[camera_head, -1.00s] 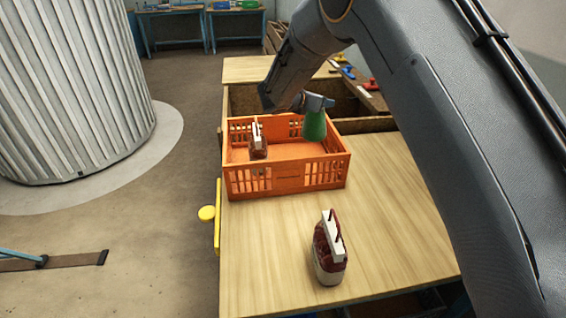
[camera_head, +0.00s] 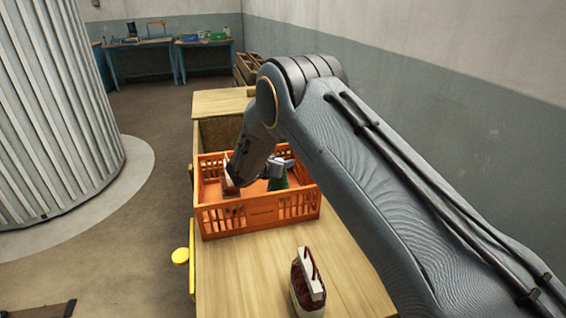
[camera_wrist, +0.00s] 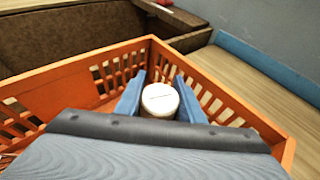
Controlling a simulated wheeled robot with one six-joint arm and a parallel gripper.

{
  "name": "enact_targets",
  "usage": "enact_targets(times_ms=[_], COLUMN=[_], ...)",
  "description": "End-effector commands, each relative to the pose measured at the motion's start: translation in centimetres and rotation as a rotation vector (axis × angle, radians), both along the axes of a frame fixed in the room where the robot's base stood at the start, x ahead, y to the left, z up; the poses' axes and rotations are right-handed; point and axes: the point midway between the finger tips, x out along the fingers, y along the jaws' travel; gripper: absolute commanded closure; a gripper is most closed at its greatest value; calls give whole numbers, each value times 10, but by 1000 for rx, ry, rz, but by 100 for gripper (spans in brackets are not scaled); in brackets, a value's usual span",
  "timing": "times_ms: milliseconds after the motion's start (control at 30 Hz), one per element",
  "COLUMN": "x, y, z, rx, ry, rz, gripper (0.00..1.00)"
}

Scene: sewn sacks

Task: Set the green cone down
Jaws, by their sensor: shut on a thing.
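The green cone (camera_head: 278,183) is in the orange crate (camera_head: 262,212), near its right side, partly hidden by my arm. My gripper (camera_head: 280,163) is shut on the cone's upper end. In the wrist view the two blue fingers of my gripper (camera_wrist: 160,100) close on a round, pale cap-like top (camera_wrist: 160,98) inside the crate's corner (camera_wrist: 152,42). I cannot tell whether the cone's base touches the crate floor.
A yellow knob (camera_head: 180,257) sticks out at the table's left edge.

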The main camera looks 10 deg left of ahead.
Motion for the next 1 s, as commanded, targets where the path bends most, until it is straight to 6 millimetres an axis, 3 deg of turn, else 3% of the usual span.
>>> enact_targets(times_ms=[467, 500, 600, 1000], x=[1, 1, 1, 0], y=[-1, -2, -1, -1], z=[-11, -12, -11, -7], rx=[1, 1, 1, 1], ry=[-1, 0, 0, 0], rz=[-3, -3, -3, -2], gripper=[100, 63, 46, 46])
